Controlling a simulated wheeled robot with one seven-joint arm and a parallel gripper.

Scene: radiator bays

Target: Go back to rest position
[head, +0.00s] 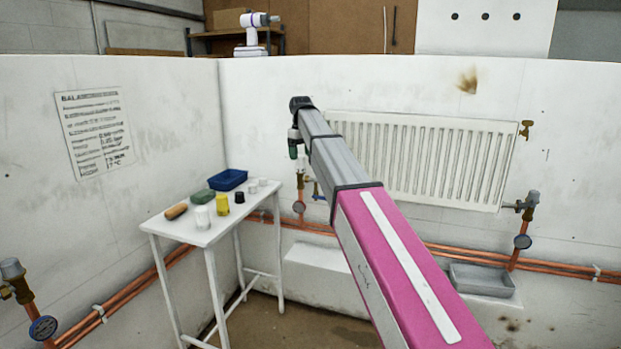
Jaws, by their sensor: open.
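My arm reaches from the lower right toward the back wall, in front of the white radiator. Its far end bends down, and my gripper (293,151) hangs there, small and dark, left of the radiator (425,158). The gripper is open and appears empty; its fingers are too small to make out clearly. It is in the air, above and to the right of the white side table.
A white table (190,232) holds a blue tray (228,180), a yellow container (222,204), a brush (176,211) and several small items. Copper pipes (440,249) with valves run along the walls. A grey tray (482,279) sits below the right valve (524,213).

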